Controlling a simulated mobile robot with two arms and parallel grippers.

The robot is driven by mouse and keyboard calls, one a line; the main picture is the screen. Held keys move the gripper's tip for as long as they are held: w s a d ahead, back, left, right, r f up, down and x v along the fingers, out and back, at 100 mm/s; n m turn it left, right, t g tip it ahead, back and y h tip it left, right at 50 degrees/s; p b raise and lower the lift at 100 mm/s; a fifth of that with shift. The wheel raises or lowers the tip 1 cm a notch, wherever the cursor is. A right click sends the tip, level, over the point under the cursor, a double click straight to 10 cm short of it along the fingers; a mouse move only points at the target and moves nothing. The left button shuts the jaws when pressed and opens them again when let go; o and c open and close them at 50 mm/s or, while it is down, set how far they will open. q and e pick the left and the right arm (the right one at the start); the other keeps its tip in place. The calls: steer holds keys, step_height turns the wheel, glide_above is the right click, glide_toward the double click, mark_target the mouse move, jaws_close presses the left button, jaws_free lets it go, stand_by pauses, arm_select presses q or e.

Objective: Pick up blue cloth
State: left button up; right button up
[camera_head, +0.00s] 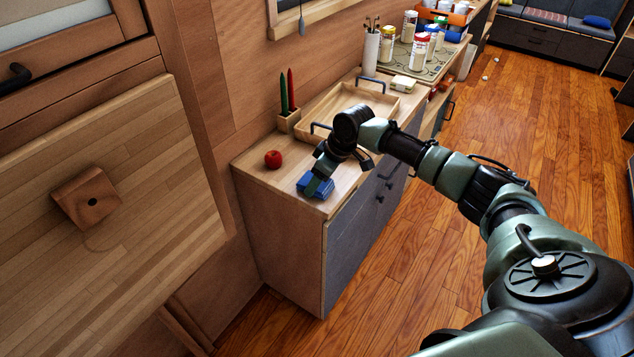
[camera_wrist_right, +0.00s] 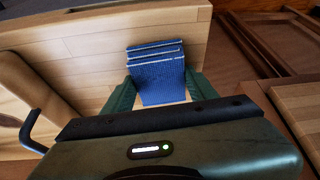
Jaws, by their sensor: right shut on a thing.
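The blue cloth (camera_head: 316,186) is folded and sits at the near end of the wooden counter top. My right gripper (camera_head: 318,185) reaches down over it, and its fingers are shut on the cloth. In the right wrist view the cloth (camera_wrist_right: 158,72) shows its folded layers between the two green fingers (camera_wrist_right: 160,95). I cannot tell whether the cloth is clear of the counter. My left gripper is not in view.
A red apple (camera_head: 273,159) lies left of the cloth. A wooden tray (camera_head: 345,108) with dark handles and a holder with two candles (camera_head: 288,118) stand behind. Jars (camera_head: 419,48) stand farther back. A wooden board (camera_head: 110,240) fills the left.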

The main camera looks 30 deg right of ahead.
steer(key=shift+r+b, duration=0.15)
steer(key=shift+b, duration=0.3)
step_height(320, 180, up, 20)
steer(key=shift+r, duration=0.1)
